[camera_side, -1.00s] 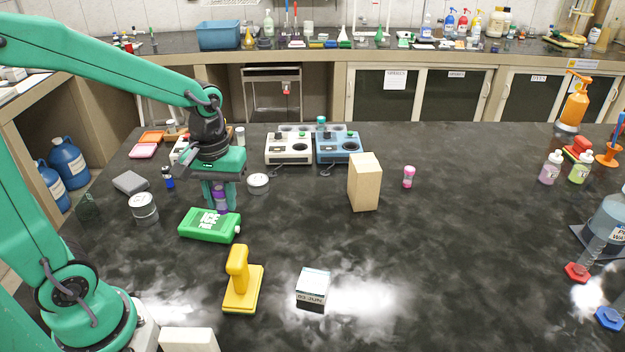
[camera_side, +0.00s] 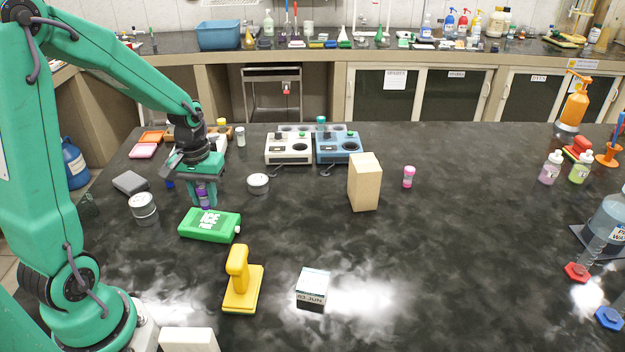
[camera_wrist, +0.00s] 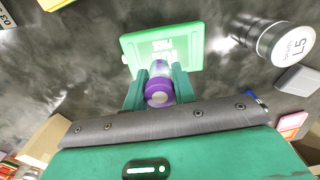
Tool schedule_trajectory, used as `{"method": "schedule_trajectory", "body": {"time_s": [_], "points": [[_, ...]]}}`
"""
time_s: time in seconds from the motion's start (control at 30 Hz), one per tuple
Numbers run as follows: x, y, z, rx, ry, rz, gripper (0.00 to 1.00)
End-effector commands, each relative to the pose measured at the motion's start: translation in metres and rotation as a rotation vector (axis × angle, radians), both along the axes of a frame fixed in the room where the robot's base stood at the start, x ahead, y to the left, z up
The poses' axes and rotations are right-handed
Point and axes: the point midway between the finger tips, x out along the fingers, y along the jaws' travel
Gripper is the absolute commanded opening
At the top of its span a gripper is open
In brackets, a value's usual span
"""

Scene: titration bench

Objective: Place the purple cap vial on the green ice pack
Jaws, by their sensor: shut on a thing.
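The green ice pack (camera_side: 210,225) lies flat on the black bench in the side view, with white lettering on top. It also shows in the wrist view (camera_wrist: 185,45), just beyond my fingers. My gripper (camera_side: 203,195) is shut on the purple cap vial (camera_side: 204,193), just behind the ice pack in the side view. In the wrist view the vial (camera_wrist: 159,90) sits between both fingers, its purple cap toward the camera. Its far end overlaps the ice pack's edge in that view. I cannot tell whether the vial touches the pack.
A yellow-handled tool (camera_side: 240,285) and a small dated box (camera_side: 313,286) lie in front.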

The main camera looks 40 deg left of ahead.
Motion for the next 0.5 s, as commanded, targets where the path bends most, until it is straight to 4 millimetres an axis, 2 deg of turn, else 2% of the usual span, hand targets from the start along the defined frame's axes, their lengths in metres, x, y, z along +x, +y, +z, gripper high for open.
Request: {"method": "schedule_trajectory", "body": {"time_s": [0.13, 0.37, 0.5], "points": [[0.001, 0.008, -0.004, 0.001, -0.001, 0.001, 0.04], [0.001, 0.008, -0.007, 0.001, -0.001, 0.000, 0.04], [0.001, 0.008, -0.017, -0.001, 0.002, 0.000, 0.04]]}}
